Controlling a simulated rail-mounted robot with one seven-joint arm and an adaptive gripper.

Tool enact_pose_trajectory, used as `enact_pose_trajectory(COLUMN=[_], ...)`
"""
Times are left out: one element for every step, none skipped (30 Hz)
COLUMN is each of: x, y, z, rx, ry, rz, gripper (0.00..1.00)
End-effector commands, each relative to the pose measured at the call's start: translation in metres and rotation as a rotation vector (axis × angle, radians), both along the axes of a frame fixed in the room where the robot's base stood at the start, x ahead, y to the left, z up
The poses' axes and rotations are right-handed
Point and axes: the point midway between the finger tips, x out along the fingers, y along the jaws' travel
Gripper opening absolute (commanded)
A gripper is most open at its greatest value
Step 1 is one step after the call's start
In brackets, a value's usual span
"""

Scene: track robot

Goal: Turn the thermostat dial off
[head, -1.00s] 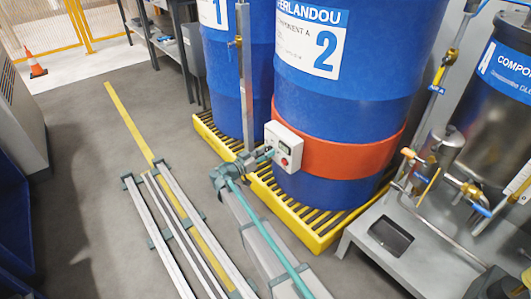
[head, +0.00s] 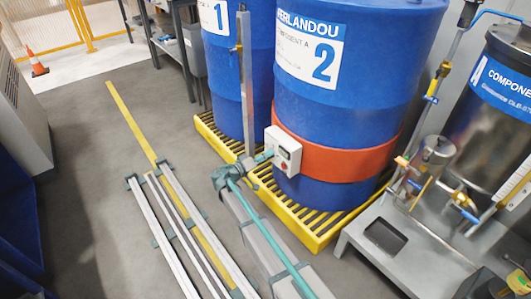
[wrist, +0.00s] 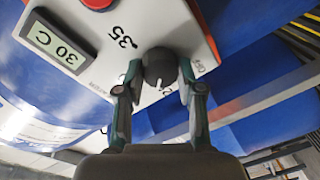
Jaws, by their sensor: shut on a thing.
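The thermostat is a white box (head: 283,150) on the orange band around the blue drum marked 2. In the wrist view its dark round dial (wrist: 160,64) sits between the two fingertips of my gripper (wrist: 159,77), which is shut on it. A white pointer mark shows on the dial's near edge. The number 35 is printed to the dial's left, and lettering that looks like OFF is at its right. A display (wrist: 62,40) reads 30 C. In the head view my gripper (head: 264,156) meets the box's left side; the dial is hidden there.
The orange band (head: 340,158) circles the blue drum (head: 375,75). Another blue drum (head: 228,80) stands beside it on a yellow grated pallet (head: 322,232). A grey metal stand (head: 420,245) with pipes and a steel tank is at right. Open floor lies left of my rail.

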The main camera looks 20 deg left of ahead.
Motion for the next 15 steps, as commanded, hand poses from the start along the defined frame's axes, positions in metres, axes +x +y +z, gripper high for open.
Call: enact_pose_trajectory(x=[0.0004, 0.0004, 0.0004, 0.0005, 0.0006, 0.0006, 0.0008, 0.0008, 0.0008, 0.0008, 0.0008, 0.0008, 0.0009, 0.0009, 0.0011], y=[0.0004, 0.0004, 0.0004, 0.0006, 0.0007, 0.0007, 0.0008, 0.0008, 0.0009, 0.0009, 0.0009, 0.0009, 0.001, 0.0011, 0.0013], z=[0.0038, 0.0036, 0.0037, 0.0037, 0.0039, 0.0041, 0.0041, 0.0042, 0.004, 0.0039, 0.0037, 0.0035, 0.0036, 0.0035, 0.0037], rx=[-0.039, -0.063, -0.096, -0.12, -0.144, -0.176, -0.2, -0.224, -0.256, -0.281, -0.306, -0.338, -0.363, -0.387, -0.419], ry=[0.024, 0.04, 0.06, 0.075, 0.09, 0.11, 0.124, 0.139, 0.16, 0.174, 0.19, 0.21, 0.225, 0.24, 0.26], rz=[-0.001, -0.001, -0.001, -0.001, -0.001, -0.001, -0.002, -0.002, -0.002, -0.002, -0.002, -0.001, -0.002, -0.002, -0.002], gripper=[0.02, 0.02, 0.02, 0.02, 0.02, 0.02, 0.02, 0.02, 0.02, 0.02, 0.02, 0.02, 0.02, 0.02, 0.02])
